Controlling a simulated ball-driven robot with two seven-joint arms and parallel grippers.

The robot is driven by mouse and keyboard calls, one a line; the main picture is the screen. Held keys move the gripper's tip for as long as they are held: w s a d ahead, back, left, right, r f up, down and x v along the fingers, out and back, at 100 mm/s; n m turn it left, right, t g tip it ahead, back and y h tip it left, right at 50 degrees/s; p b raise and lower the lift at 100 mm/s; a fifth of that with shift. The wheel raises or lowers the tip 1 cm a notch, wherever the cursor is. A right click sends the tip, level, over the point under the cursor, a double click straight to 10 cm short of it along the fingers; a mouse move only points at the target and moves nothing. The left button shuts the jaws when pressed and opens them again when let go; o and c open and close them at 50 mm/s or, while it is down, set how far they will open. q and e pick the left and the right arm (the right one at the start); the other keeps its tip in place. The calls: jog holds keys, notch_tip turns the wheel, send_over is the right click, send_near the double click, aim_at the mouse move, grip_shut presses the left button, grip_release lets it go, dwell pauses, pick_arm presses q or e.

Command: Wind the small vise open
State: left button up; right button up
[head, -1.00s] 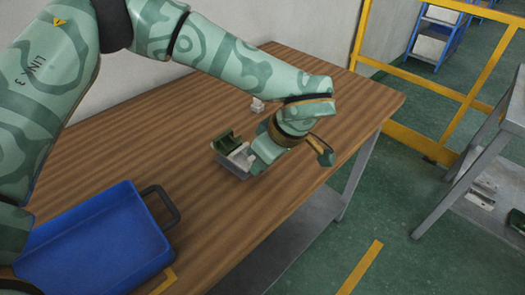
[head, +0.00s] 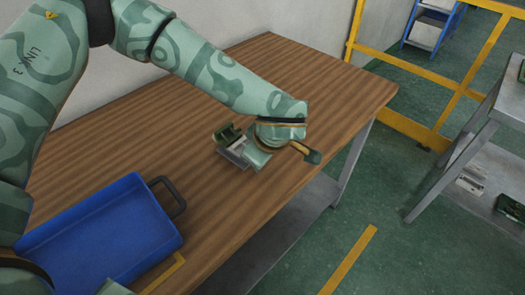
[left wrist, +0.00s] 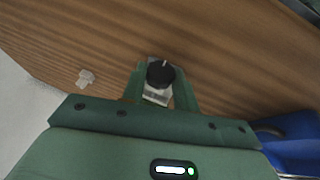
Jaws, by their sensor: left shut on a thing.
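The small vise (head: 228,134), with green and grey parts, sits on the wooden table, partly covered by my left wrist in the head view. In the left wrist view, a round black knob (left wrist: 160,75) with a pale mark stands above a light grey block (left wrist: 156,96). My left gripper (left wrist: 159,71) has its green fingers on either side of the knob and is shut on it. The left fingertips are hidden behind the wrist in the head view.
A blue tray (head: 176,240) with a dark handle lies at the table's near left. A small whitish piece (left wrist: 86,77) lies on the table in the left wrist view. The wooden table (head: 325,80) is bare towards its far right corner. A grey shelf stand (head: 462,140) is at the right.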

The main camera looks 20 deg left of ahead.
pick_arm(q)
jog(key=o, duration=1)
jog(key=p+v, duration=0.4)
jog(key=v, duration=1.2)
jog(key=shift+r, duration=0.1)
pick_arm(e)
jog(key=r, duration=0.1)
jog(key=w+r, duration=0.1)
jog(key=r, duration=0.2)
jog(key=shift+w+a, duration=0.15)
jog(key=shift+w, duration=0.15)
